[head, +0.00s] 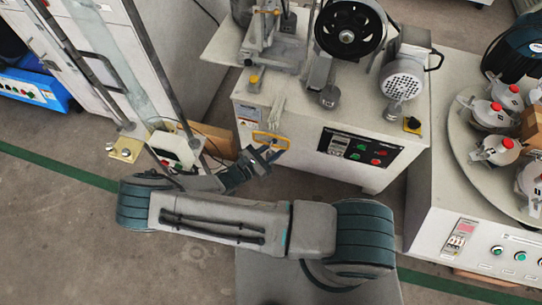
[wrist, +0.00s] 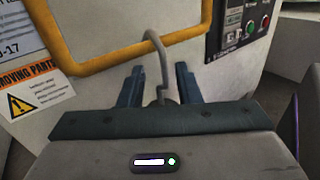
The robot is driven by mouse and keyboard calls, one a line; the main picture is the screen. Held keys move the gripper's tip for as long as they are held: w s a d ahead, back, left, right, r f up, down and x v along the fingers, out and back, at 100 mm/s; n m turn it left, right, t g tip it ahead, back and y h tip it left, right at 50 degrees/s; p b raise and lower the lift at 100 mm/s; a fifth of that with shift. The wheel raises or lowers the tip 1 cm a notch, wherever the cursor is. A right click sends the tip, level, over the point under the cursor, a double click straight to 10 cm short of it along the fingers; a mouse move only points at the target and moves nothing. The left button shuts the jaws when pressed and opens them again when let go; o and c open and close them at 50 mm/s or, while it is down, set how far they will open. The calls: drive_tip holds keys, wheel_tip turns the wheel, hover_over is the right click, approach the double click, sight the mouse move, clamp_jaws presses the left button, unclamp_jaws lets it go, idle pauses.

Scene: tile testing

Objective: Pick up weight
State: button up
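In the wrist view a thin grey metal hook (wrist: 164,70) rises between the fingers of my gripper (wrist: 158,72) and bends over at its top. It seems to be the hook of the weight; the lower part is hidden behind the gripper body. The two dark fingers stand apart on either side of the hook, with gaps to it. In the head view my gripper (head: 272,153) is in front of the white machine's front face, just below the yellow frame. I cannot make out the weight there.
The white machine cabinet (head: 300,125) has a yellow frame (head: 270,140) and a black control panel (head: 360,147). A black wheel (head: 348,30) and a motor (head: 402,82) stand on top. A round table (head: 463,140) with several red-topped pots is at right. Grey floor lies left.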

drive_tip(key=shift+w+d, duration=0.1)
drive_tip(key=shift+d, duration=0.05)
clamp_jaws()
drive_tip(key=shift+r, duration=0.1)
